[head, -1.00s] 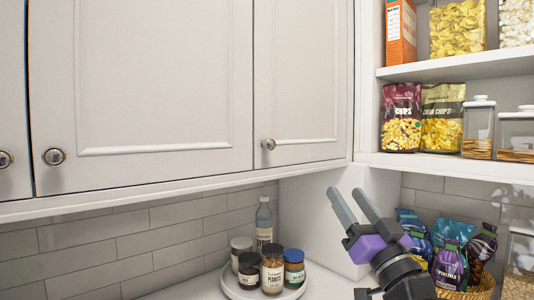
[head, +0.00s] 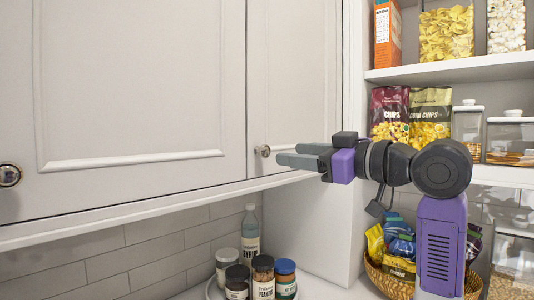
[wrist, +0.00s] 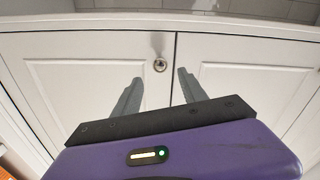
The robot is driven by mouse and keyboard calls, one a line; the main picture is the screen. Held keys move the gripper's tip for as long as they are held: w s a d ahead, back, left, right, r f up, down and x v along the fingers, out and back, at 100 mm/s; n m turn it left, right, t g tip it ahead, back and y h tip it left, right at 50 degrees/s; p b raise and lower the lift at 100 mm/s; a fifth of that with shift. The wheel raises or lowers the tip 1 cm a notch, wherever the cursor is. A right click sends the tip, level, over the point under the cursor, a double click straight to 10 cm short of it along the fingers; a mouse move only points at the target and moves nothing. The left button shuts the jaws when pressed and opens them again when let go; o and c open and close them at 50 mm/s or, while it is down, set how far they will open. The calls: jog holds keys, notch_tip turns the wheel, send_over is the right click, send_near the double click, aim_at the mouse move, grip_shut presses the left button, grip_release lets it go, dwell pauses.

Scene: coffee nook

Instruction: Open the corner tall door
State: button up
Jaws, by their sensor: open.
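The corner tall door (head: 292,90) is the narrow white panel door at the right end of the upper cabinets, and it is closed. Its round metal knob (head: 263,150) is at its lower left corner. My gripper (head: 287,154) is open and empty, just right of the knob in the head view, with its fingers pointing left. In the wrist view the door (wrist: 100,75) is left of the seam. The knob (wrist: 160,65) shows there between and a little beyond the fingertips (wrist: 160,77); I see no contact.
A wider closed door (head: 130,80) with its own knob (head: 9,175) is on the left. Open shelves with chip bags (head: 430,115) and jars are on the right, above a snack basket (head: 390,282). Jars and a bottle (head: 250,235) stand on the counter below.

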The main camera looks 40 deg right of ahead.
aim_at(267, 153)
jog(key=shift+w+a+f+p, duration=0.1)
jog(key=shift+w+p, duration=0.3)
jog(key=shift+w, duration=1.55)
jog(key=shift+w+a+f+p, duration=0.1)
jog(key=shift+w+p, duration=0.3)
jog(key=shift+w, duration=1.55)
grip_shut()
jog(key=shift+r, duration=0.1)
